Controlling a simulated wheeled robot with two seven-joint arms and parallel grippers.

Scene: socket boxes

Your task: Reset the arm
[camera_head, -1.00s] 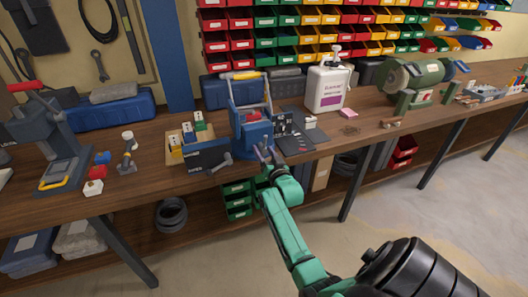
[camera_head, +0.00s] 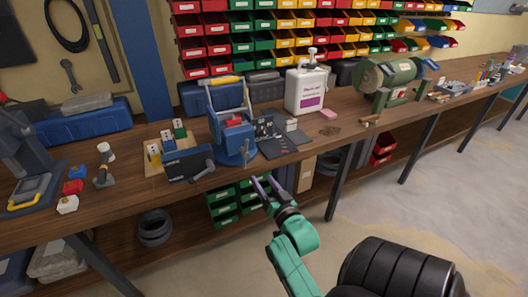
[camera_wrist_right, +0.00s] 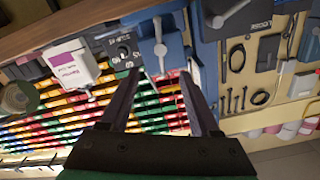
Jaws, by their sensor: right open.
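My right arm reaches up from the bottom of the head view, and its gripper (camera_head: 262,184) is in front of the workbench's front edge, below the blue tool holder (camera_head: 232,125). The gripper is open and empty. In the right wrist view its two dark fingers (camera_wrist_right: 165,85) stand apart with nothing between them. The blue tool holder also shows ahead of them in that view (camera_wrist_right: 158,45). My left gripper is in neither view.
The wooden workbench (camera_head: 345,140) runs across the view. A wooden block with small boxes (camera_head: 160,150), a white bottle (camera_head: 305,92) and a green bench grinder (camera_head: 390,82) stand on it. Green drawers (camera_head: 222,205) sit below. The floor at right (camera_head: 440,210) is clear.

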